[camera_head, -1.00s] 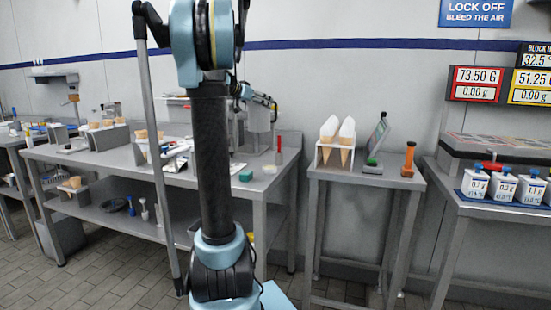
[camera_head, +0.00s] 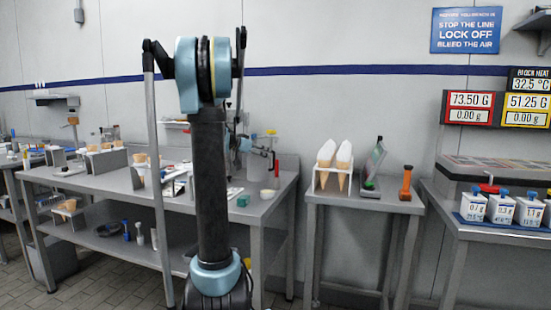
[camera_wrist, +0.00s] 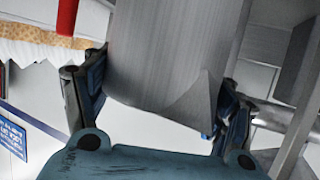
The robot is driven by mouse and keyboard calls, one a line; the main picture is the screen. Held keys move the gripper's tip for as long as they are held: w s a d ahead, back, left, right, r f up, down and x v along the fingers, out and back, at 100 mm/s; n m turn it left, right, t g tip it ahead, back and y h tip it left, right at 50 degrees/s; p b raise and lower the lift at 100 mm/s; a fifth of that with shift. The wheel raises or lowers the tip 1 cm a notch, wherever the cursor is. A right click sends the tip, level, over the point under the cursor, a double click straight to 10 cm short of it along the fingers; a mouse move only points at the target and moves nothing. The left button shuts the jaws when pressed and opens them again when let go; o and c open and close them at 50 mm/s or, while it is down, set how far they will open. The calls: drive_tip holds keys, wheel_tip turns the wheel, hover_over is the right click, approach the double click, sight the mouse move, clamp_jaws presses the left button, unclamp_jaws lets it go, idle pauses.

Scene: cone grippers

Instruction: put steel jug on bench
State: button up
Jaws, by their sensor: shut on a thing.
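The steel jug (camera_wrist: 170,50) is a smooth grey metal vessel with a pointed edge in the wrist view. My gripper (camera_wrist: 160,95) is shut on it, with a dark finger on each side. The jug's far end is cut off by the frame. In the head view, a grey metal shape (camera_head: 258,166) that seems to be the jug shows beside my arm, over the right end of the bench (camera_head: 105,183). I cannot tell whether it touches the bench top. My arm hides part of this area.
A green block (camera_head: 243,200) lies near the bench's right front edge, with a red upright item (camera_head: 277,167) close by. Racks and cones stand along the bench's left. A small side table (camera_head: 345,195) holds white-wrapped cones (camera_head: 325,160) and an orange item (camera_head: 406,182).

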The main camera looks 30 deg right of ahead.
drive_tip(key=r+x, duration=0.1)
drive_tip(key=x, duration=1.2)
drive_tip(key=shift+w+d+r, duration=0.2)
drive_tip(key=shift+d+r, duration=0.05)
drive_tip(key=shift+d, duration=0.2)
drive_tip(key=o, duration=1.6)
drive_tip(key=v, duration=1.2)
